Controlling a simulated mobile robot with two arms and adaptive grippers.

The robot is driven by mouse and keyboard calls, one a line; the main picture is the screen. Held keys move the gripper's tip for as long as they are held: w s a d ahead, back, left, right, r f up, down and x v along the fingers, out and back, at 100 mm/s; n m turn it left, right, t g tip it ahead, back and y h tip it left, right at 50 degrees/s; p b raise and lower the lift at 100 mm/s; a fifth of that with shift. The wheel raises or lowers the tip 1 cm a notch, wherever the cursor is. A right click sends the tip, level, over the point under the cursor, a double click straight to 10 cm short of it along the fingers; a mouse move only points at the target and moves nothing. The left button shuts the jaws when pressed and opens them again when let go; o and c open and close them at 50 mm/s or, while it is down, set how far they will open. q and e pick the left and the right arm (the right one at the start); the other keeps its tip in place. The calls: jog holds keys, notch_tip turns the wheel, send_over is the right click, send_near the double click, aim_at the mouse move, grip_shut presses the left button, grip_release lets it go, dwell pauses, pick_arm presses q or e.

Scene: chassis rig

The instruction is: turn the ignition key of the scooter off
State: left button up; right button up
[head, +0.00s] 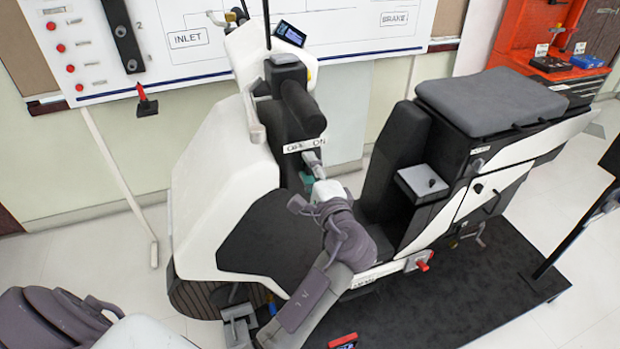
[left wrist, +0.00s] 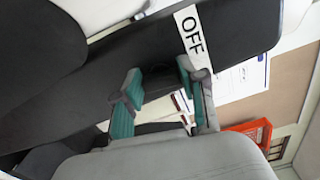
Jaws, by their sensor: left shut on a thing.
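The white and black scooter (head: 225,200) stands on a dark mat. A white label (head: 304,146) reading OFF and ON is on its black front column, below the handlebar. My left gripper (head: 311,168) reaches in just below the label and is shut on the ignition key. The key is mostly hidden by the fingers, and I cannot tell its angle. In the left wrist view, the teal-padded fingers of the left gripper (left wrist: 163,88) sit against the dark column, beside the OFF end of the label (left wrist: 191,32). My right gripper is not in view.
A white wall board (head: 190,60) stands behind the scooter. A red tool cabinet (head: 535,45) is at the far right. The footboard area is open.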

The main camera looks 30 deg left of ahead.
pick_arm(q)
jog(key=shift+f+n+b, duration=0.15)
jog(key=shift+n+b, duration=0.5)
jog(key=shift+n, duration=0.25)
jog(key=o, duration=1.1)
jog(key=shift+o, duration=0.2)
